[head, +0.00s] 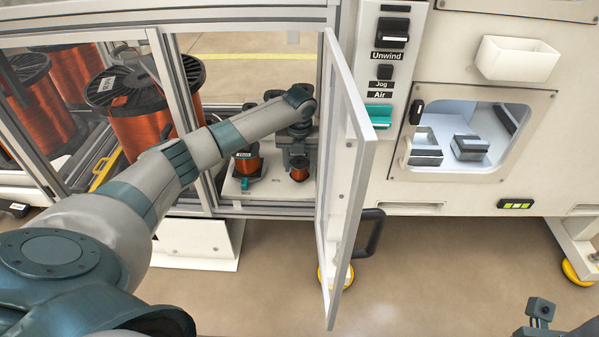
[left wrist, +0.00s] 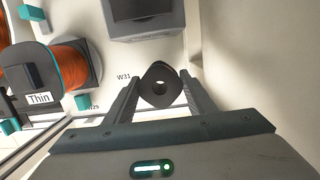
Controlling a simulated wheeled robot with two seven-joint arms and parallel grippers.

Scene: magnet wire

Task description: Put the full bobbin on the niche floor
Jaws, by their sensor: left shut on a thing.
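My left gripper (head: 298,153) reaches through the open door into the niche and is shut on a small bobbin wound with copper wire (head: 299,171). In the left wrist view the fingers (left wrist: 161,98) hold the bobbin's dark end (left wrist: 160,76), with a hole in its middle. The bobbin is low over the pale niche floor (head: 268,188); whether it touches the floor I cannot tell. The floor also shows in the left wrist view (left wrist: 118,52), with a W31 mark beside the bobbin. My right gripper's fingers are out of sight.
A larger copper spool labelled Thin (left wrist: 66,68) stands left of the bobbin, with teal blocks around it. A grey block (left wrist: 145,18) stands behind the bobbin. The open glazed door (head: 345,190) stands close to the right of my left forearm. A recess with grey blocks (head: 470,148) lies farther right.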

